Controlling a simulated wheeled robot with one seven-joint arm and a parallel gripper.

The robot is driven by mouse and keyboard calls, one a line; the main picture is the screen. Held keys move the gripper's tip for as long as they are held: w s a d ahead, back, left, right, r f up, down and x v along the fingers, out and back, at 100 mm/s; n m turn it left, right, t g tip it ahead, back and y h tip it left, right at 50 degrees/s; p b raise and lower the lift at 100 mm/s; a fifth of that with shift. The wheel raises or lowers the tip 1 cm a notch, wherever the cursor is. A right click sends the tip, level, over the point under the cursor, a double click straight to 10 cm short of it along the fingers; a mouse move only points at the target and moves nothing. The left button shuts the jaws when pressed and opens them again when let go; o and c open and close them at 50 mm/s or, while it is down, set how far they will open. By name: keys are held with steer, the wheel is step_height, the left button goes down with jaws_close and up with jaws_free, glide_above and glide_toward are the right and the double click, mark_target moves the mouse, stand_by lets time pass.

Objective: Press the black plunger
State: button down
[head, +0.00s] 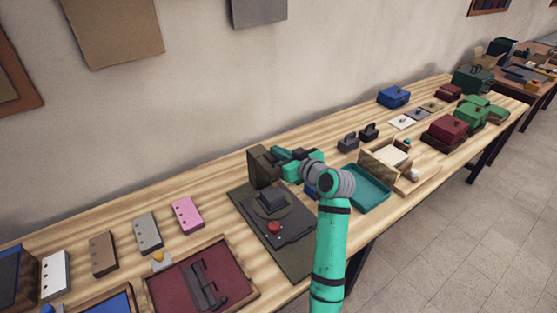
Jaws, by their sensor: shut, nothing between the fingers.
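A dark board (280,240) lies on the wooden table and carries a dark block on a round base (273,198) and a red knob (274,227). A dark upright panel (258,166) stands at its back edge. The black plunger cannot be told apart for sure; the dark block may be it. My gripper (279,153) is at the panel's upper right, above and behind the block, shut and empty. My teal arm reaches it from the right of the board. Whether the gripper touches the panel cannot be told.
A maroon tray (205,282) and a pink plate (187,215) lie left of the board. A teal tray (366,188) and an open wooden box (397,158) stand to the right. Two small black handled pieces (359,137) stand behind. The wall runs along the table's back.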

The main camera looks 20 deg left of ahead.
steer(key=v, duration=0.9)
steer(key=shift+d, duration=0.3)
steer(key=shift+s+r, duration=0.1)
